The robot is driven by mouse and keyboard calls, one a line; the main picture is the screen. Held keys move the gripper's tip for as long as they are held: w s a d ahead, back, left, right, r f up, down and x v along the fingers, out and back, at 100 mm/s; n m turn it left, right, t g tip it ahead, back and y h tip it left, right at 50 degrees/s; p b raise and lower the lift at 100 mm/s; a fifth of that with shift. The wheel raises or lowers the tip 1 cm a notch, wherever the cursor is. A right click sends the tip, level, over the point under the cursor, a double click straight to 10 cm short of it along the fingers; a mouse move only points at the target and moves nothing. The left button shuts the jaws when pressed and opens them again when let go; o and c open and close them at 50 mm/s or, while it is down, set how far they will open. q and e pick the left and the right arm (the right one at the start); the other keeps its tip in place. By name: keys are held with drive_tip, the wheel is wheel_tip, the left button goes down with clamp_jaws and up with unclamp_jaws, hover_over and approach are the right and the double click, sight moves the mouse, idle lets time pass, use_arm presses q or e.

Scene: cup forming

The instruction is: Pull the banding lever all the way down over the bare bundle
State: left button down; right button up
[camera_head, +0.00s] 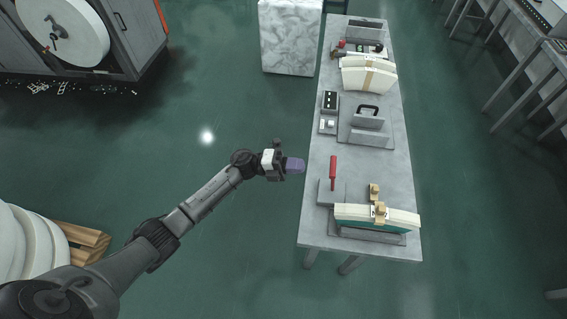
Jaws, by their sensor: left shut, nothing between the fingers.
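The banding lever (333,168) has a red handle and stands upright on a grey block (329,193) at the near end of the long table. A cream bundle (350,215) lies beside it in a holder at the table's near edge. Tan-gold pieces (375,191) stand at its middle; I cannot tell whether one is a band. My left gripper (297,166), with purplish fingers, is shut and empty. It appears at the table's left edge, left of the red handle and apart from it. My right gripper is out of view.
The long grey table (391,170) also carries a middle fixture with a black handle (368,110), a small control box (330,101) and a far cream bundle with a tan strip (368,78). A marble-patterned block (290,38) stands at the back.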

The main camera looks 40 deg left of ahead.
sight(332, 179)
use_arm(q)
drive_tip(key=x, duration=0.6)
drive_tip(key=shift+w+d, duration=0.15)
drive_tip(key=shift+d, duration=0.25)
